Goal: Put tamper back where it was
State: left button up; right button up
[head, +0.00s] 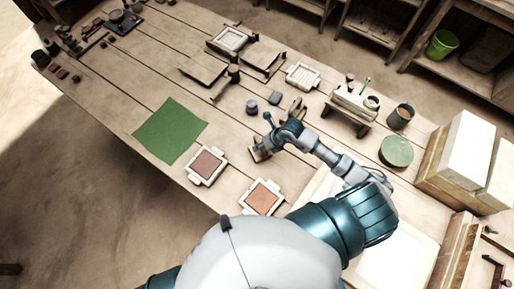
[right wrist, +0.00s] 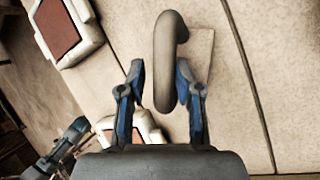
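The tamper, as far as I can tell, is the thing with a thick brown arched handle (right wrist: 165,60) and a pale flat base (right wrist: 200,55) in the right wrist view. My right gripper (right wrist: 160,80) is open, with its fingers on either side of the handle. The handle's near end lies between the fingers, close to the right one; I cannot tell whether they touch.
Two filled tile frames (head: 208,164) (head: 262,196) lie near the front edge, beside a green mat (head: 170,130). A purple-grey jar (head: 251,106) and a dark block (head: 275,98) stand behind my gripper. A small rack (head: 352,103) and a green disc (head: 396,151) are at right.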

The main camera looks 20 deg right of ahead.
jog(key=v, duration=0.8)
jog(key=shift+r, duration=0.1)
